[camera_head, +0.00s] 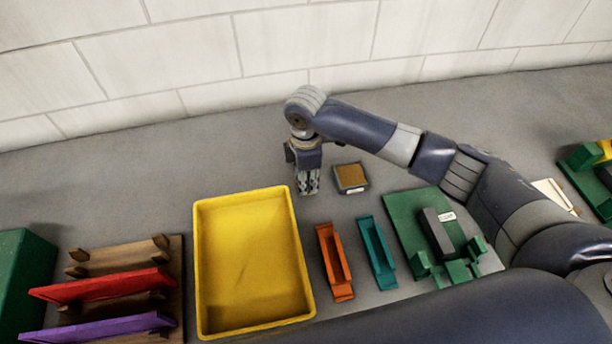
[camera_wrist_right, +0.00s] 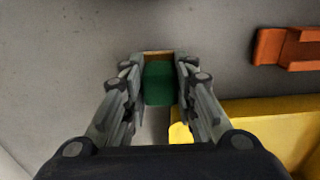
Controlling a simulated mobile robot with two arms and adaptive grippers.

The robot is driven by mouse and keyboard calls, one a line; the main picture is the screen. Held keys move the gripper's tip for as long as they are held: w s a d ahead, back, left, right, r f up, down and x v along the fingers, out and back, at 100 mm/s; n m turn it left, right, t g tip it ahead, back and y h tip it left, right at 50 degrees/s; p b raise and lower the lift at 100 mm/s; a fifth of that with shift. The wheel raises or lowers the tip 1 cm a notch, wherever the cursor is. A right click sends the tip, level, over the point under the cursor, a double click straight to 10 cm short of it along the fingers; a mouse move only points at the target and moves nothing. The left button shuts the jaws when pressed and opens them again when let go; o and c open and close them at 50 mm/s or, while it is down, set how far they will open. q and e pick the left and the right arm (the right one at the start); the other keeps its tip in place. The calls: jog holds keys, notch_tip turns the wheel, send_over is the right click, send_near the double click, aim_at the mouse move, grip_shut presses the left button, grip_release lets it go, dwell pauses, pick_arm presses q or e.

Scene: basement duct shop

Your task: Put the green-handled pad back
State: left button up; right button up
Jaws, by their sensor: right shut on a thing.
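My right gripper (camera_head: 308,188) points down over the grey worktop, just behind the yellow tray's back right corner. In the right wrist view, my right gripper (camera_wrist_right: 160,88) is shut on a green block-like handle (camera_wrist_right: 160,84), with a thin tan edge showing beyond it. This looks like the green-handled pad; its underside is hidden, and in the head view the fingers hide it. I cannot tell whether it touches the worktop. A small grey box with a brown top and a white label (camera_head: 351,177) sits right of the gripper. My left gripper is not in view.
The yellow tray (camera_head: 200,262) is empty. An orange holder (camera_head: 335,262) and a teal holder (camera_head: 376,253) lie to its right. A green fixture plate (camera_head: 402,214) bears a dark labelled block (camera_head: 437,234). A wooden rack (camera_head: 176,290) holds red and purple boards. Worktop behind the tray is clear.

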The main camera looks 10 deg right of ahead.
jog(key=shift+f, duration=0.1)
jog(key=o, duration=0.9)
jog(key=shift+c, duration=0.2)
jog(key=shift+o, duration=0.7)
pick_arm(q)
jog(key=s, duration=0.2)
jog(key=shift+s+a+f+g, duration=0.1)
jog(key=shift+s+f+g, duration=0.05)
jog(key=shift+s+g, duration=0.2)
pick_arm(e)
jog(key=shift+r, duration=0.55)
notch_tip(320, 180, up, 10)
jog(key=b, duration=0.3)
jog(key=shift+r, duration=0.2)
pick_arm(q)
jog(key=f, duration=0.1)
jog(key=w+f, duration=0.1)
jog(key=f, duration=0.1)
pick_arm(e)
jog(key=shift+r, duration=0.4)
